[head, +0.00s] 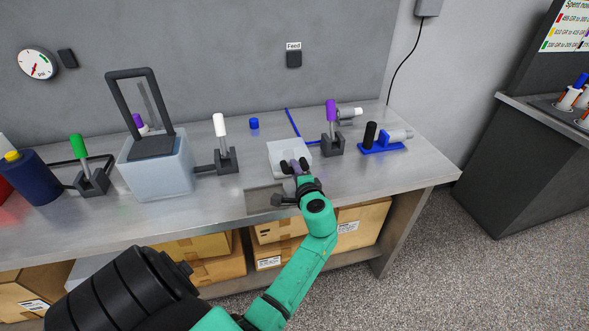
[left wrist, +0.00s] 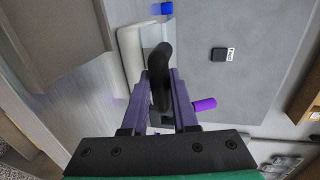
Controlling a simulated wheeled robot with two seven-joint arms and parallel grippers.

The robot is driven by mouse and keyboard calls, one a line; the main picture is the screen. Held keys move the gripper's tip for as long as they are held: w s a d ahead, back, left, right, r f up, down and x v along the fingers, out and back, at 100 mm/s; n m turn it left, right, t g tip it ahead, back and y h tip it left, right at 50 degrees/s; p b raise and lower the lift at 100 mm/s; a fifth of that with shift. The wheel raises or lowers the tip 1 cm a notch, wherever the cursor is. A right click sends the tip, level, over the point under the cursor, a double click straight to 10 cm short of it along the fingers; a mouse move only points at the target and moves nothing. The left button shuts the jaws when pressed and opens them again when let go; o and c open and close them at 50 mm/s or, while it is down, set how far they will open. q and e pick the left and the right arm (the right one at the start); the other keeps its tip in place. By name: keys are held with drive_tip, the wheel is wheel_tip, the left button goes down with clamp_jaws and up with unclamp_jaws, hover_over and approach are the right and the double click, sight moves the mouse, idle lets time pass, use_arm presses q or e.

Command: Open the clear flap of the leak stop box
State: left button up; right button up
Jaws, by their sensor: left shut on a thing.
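A small whitish box (head: 281,150), which looks like the leak stop box, stands on the bench near its front edge. It shows partly in the left wrist view (left wrist: 131,60). My left gripper (head: 295,167) is at the near side of the box, its purple fingers shut on a black curved handle (left wrist: 160,62). The handle stands out beyond the fingertips in the left wrist view. The clear flap cannot be told apart from the box, and the gripper covers part of the front. My right gripper is not in view.
On the metal bench (head: 235,205), a white-handled lever (head: 220,128) stands left of the box and a purple-handled lever (head: 331,112) right of it. A black cylinder on a blue base (head: 381,147) is farther right. A clear tank (head: 157,170) stands left.

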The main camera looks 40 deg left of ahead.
use_arm(q)
clamp_jaws()
drive_tip(key=shift+a, duration=0.1)
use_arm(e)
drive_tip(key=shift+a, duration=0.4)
use_arm(q)
drive_tip(key=shift+r, duration=0.1)
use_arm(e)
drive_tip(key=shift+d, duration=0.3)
use_arm(q)
drive_tip(key=shift+r, duration=0.1)
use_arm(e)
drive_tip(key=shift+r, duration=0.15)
